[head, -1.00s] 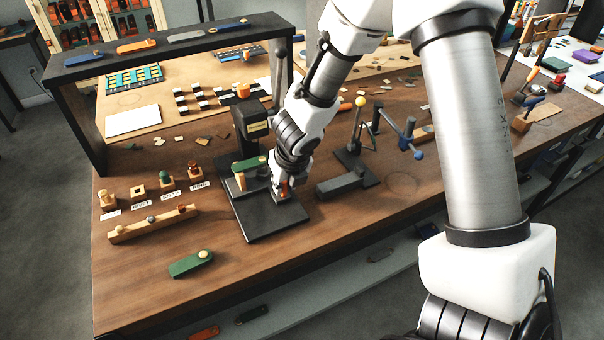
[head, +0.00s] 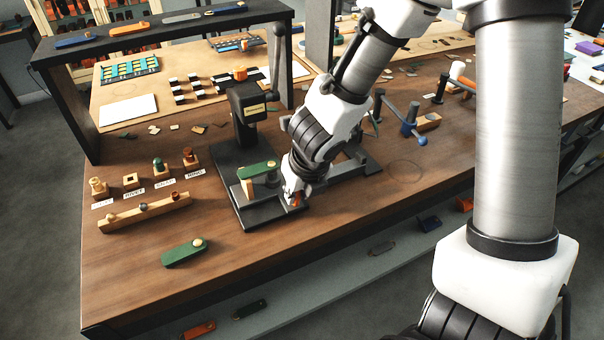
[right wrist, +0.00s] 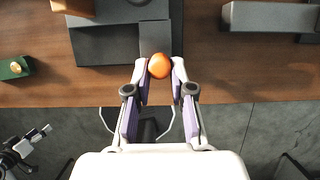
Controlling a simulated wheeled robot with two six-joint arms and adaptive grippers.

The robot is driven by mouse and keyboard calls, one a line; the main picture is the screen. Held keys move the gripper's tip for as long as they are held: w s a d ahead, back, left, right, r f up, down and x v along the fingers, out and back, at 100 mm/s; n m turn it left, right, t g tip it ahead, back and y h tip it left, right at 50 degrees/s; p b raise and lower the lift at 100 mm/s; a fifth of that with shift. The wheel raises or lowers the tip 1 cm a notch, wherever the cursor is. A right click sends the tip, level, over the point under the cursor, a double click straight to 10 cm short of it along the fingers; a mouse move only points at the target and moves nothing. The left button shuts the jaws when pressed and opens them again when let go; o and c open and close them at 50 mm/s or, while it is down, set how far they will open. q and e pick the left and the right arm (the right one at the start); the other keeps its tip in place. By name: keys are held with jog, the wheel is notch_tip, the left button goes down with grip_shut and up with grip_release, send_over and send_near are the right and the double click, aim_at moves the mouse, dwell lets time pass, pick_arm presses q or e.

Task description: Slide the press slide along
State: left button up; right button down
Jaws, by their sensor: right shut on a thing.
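The stamping press (head: 250,105) stands on the bench, with a dark base plate (head: 247,222). The slide has an orange knob (right wrist: 159,66), seen close in the right wrist view in front of a dark grey strip (right wrist: 155,38). My right gripper (head: 295,198) is at the front right of the press. In the right wrist view its fingertips (right wrist: 160,69) are closed on both sides of the orange knob. In the head view the knob is mostly hidden by the fingers.
A wooden rack (head: 143,213) and a loose green piece (head: 185,252) lie left of the press. A dark fixture (head: 340,170) stands to its right, partly behind my arm. The bench's front edge runs close before the press, with a shelf below.

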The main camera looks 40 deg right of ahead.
jog(key=shift+s+a+f, duration=0.1)
jog(key=shift+s+a, duration=0.15)
jog(key=shift+s, duration=0.6)
jog(key=shift+s+b, duration=0.15)
jog(key=shift+b, duration=0.25)
jog(key=c, duration=0.9)
grip_release()
